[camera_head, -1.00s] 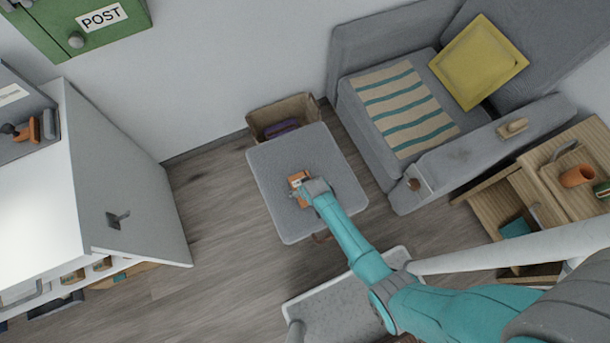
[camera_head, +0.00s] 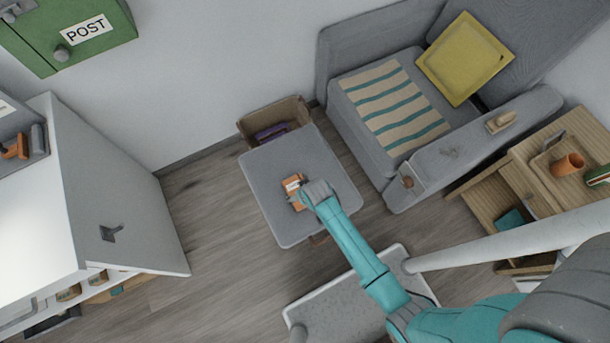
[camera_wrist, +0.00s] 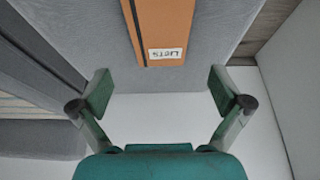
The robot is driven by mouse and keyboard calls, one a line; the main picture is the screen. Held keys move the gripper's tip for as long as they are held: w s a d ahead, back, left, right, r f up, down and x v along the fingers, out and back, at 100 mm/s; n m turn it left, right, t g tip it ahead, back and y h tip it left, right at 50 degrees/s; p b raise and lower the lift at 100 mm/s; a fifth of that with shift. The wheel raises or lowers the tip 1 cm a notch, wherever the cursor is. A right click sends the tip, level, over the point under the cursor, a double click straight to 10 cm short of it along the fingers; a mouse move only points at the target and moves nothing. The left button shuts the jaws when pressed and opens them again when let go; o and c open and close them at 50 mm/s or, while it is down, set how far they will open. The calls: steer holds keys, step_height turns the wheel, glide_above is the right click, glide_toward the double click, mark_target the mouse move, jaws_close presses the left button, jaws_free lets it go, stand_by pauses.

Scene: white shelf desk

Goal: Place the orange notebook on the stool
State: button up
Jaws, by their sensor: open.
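The orange notebook (camera_head: 292,187) lies on the grey top of the stool (camera_head: 276,220), left of the middle. In the wrist view the notebook (camera_wrist: 165,25) shows a dark band and a white label, and lies flat on the grey surface. My gripper (camera_head: 303,192) is at the notebook's right side in the head view and hides part of it. In the wrist view my gripper (camera_wrist: 160,92) is open, with its fingers wide apart and the notebook's near end beyond them. Nothing is between the fingers.
A brown bin (camera_head: 250,127) with a purple item stands behind the stool. A grey sofa (camera_head: 400,185) with a striped blanket is to the right. A white desk (camera_head: 120,190) is at the left, with bare floor (camera_head: 215,210) between it and the stool.

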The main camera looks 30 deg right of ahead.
steer(key=shift+v, duration=1.55)
steer(key=s+d+r+t, duration=0.1)
steer(key=s+r+t, duration=0.3)
steer(key=s, duration=0.5)
steer(key=s+r+t, duration=0.1)
steer(key=s+r, duration=0.6)
steer(key=s, duration=0.1)
steer(key=s+r+t, duration=0.2)
steer(key=s+r, duration=0.3)
steer(key=r, duration=0.7)
steer(key=s+r+t, duration=0.3)
steer(key=s+r, duration=0.3)
steer(key=r, duration=0.7)
steer(key=shift+d, duration=0.25)
steer(key=shift+s, duration=0.15)
